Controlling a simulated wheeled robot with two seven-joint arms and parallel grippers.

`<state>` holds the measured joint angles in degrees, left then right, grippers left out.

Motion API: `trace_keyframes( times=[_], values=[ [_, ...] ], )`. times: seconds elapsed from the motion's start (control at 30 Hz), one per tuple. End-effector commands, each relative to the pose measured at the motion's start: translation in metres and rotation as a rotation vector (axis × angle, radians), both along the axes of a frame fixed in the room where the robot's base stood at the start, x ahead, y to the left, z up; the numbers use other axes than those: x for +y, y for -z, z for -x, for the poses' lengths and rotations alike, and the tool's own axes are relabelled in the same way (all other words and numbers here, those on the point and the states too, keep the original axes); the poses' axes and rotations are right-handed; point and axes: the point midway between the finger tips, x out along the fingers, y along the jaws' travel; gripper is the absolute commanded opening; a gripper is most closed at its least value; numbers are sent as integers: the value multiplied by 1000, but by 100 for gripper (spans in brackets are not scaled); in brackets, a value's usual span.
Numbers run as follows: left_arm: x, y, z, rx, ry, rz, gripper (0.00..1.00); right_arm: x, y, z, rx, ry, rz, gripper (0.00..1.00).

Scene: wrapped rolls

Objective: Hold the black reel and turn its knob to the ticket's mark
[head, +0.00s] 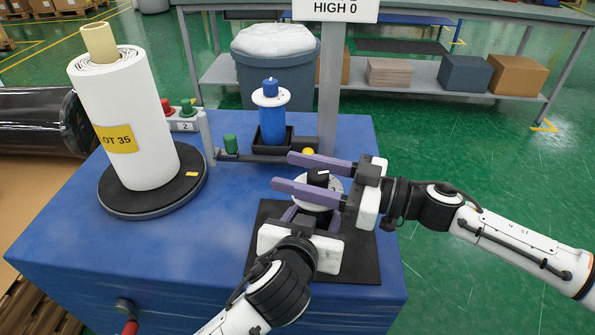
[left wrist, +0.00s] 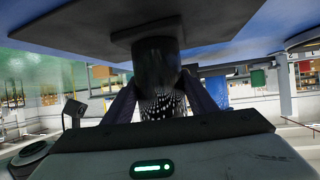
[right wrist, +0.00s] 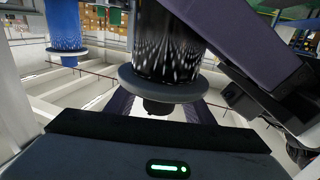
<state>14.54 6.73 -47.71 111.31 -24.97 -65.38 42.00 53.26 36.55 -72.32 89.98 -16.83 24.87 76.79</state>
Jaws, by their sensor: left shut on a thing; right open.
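The black reel (head: 312,207) stands upright on a dark mat, partly hidden by both grippers. It has a white disc and a black knob (head: 318,178) on top. My left gripper (head: 312,215) is shut on the reel's body; the left wrist view shows the speckled black body (left wrist: 160,75) between its fingers. My right gripper (head: 282,171) is open, with one finger on each side of the knob and the tips beyond it. In the right wrist view the knob (right wrist: 158,106) shows below the disc. The ticket (head: 335,10) reads HIGH 0. The knob's setting is too small to read.
A blue reel (head: 272,122) stands in a black tray behind, near a green cylinder (head: 230,143) and a yellow ball (head: 308,151). A large white roll (head: 130,125) stands on a round black base at the left. The blue table's front left (head: 160,255) is clear.

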Motion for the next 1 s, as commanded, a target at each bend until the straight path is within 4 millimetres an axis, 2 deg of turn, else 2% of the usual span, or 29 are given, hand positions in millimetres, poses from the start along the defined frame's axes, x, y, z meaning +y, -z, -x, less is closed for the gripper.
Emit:
trace_keyframes(
  times=[0.03, 0.23, 0.5, 0.67, 1.0],
  values=[
    [2, 8, 2, 18, -3, -8, 12, 1, 1, 0, 0, 0, 0, 48],
    [2, 8, 2, 18, -3, -8, 12, 1, 1, 0, 0, 0, 0, 48],
    [2, 8, 2, 18, -3, -8, 12, 1, 0, 0, 0, -1, 0, 7],
    [2, 8, 2, 18, -3, -8, 12, 1, 1, 0, -1, 19, -2, 6],
    [2, 8, 2, 17, -4, -7, 12, -1, 0, -6, 0, 231, -7, 6]
  ],
)
